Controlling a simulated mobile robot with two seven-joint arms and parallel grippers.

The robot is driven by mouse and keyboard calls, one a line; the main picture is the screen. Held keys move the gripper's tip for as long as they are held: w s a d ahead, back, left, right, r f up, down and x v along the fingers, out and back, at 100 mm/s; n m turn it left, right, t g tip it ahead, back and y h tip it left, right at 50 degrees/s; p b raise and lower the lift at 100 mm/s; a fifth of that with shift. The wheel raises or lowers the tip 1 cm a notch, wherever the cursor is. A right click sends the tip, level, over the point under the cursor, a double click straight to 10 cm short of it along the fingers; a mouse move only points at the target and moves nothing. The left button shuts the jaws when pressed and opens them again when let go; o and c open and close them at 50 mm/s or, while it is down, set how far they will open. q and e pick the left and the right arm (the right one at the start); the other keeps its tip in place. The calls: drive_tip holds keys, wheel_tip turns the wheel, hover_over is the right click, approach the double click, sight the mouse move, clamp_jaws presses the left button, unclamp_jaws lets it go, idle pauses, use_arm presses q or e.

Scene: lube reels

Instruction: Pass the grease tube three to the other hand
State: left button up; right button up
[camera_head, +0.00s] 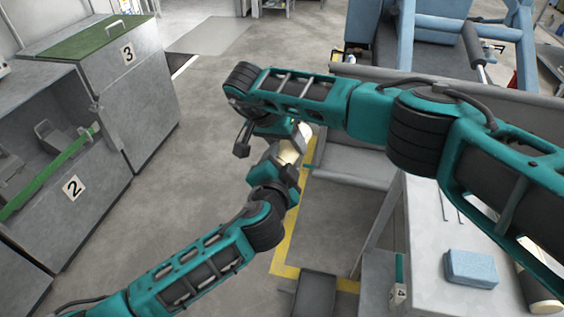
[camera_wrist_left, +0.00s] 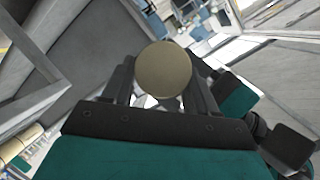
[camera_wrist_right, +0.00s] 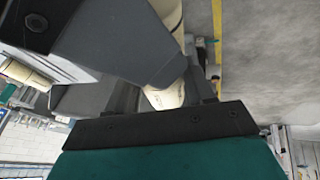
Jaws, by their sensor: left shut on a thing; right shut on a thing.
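The grease tube (camera_head: 288,154) is a cream cylinder held up between my two grippers at the middle of the head view, partly hidden by them. My left gripper (camera_head: 286,170) comes from below and is shut on it. In the left wrist view the tube's round tan end (camera_wrist_left: 164,68) shows between the fingers. My right gripper (camera_head: 292,136) comes from above right and is also shut on the tube. In the right wrist view the cream tube (camera_wrist_right: 165,96) lies between its fingers, partly covered by dark gripper parts. The number on the tube cannot be read.
Grey cabinets marked 3 (camera_head: 150,98) and 2 (camera_head: 103,210) stand at the left. A light table (camera_head: 426,220) at the right bears a blue block (camera_head: 470,268) and another cream cylinder (camera_head: 538,285). Blue machinery (camera_head: 435,55) stands at the back right. Open floor lies left of my grippers.

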drive_tip(key=o, duration=1.1)
drive_tip(key=shift+o, duration=0.2)
